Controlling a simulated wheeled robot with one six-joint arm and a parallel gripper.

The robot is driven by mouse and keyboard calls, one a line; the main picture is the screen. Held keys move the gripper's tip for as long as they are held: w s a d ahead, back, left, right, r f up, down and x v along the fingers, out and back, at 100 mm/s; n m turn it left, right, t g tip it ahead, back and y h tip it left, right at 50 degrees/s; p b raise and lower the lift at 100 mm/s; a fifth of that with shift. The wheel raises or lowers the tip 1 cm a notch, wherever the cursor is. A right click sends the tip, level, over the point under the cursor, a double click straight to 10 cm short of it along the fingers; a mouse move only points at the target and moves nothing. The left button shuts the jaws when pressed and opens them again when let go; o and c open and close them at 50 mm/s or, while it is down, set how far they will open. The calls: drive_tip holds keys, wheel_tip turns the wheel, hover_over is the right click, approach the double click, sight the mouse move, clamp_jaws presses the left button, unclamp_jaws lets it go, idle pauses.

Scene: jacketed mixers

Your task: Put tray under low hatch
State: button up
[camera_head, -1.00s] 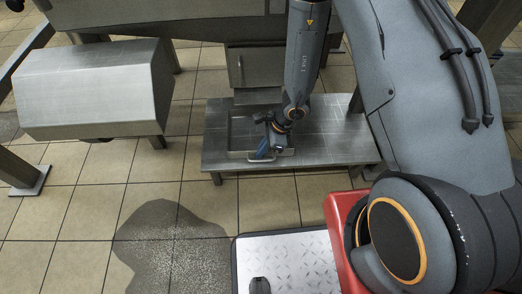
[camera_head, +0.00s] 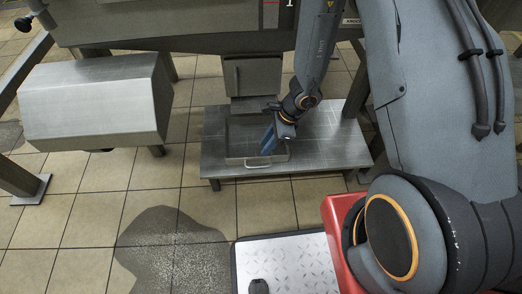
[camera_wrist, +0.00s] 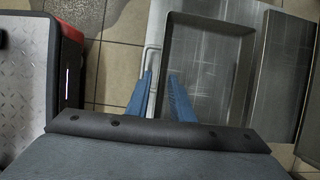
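A shallow grey metal tray (camera_head: 233,157) sits flat on a low metal stand, its near side with a wire handle (camera_head: 259,163) facing me. The tray (camera_wrist: 212,22) and its handle (camera_wrist: 148,62) also show in the wrist view. My gripper (camera_head: 269,140) points down over the tray's near side, above the handle. In the wrist view, the blue fingers of my gripper (camera_wrist: 160,98) are apart, with the handle-side rim between them in the picture. Nothing is held.
The low stand (camera_head: 335,150) has bare room right of the tray. A slanted metal housing (camera_head: 95,100) juts out at the left. A dark wet patch (camera_head: 170,250) lies on the tiled floor in front. A machine leg (camera_head: 359,85) stands behind the stand's right end.

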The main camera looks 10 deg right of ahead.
drive_tip(key=s+a+r+n+g, duration=0.1)
drive_tip(key=s+a+r+n, duration=0.25)
drive_tip(key=r, duration=0.35)
drive_tip(key=s+a+r+n+p, duration=0.1)
drive_tip(key=s+a+r+n, duration=0.15)
drive_tip(key=r+n, duration=0.35)
drive_tip(key=s+a+r+n+g, duration=0.1)
drive_tip(key=s+a+r+n, duration=0.15)
drive_tip(key=r, duration=0.45)
drive_tip(key=s+d+r+n+t+h, duration=0.1)
drive_tip(key=s+r+n+h, duration=0.2)
drive_tip(key=s+r+n, duration=0.6)
wheel_tip(320, 180, up, 3)
drive_tip(key=n, duration=0.3)
drive_tip(key=shift+s+d+n+t+h, duration=0.2)
drive_tip(key=shift+s+n+t+h, duration=0.1)
drive_tip(key=shift+n+t+h, duration=0.1)
drive_tip(key=shift+r, duration=0.1)
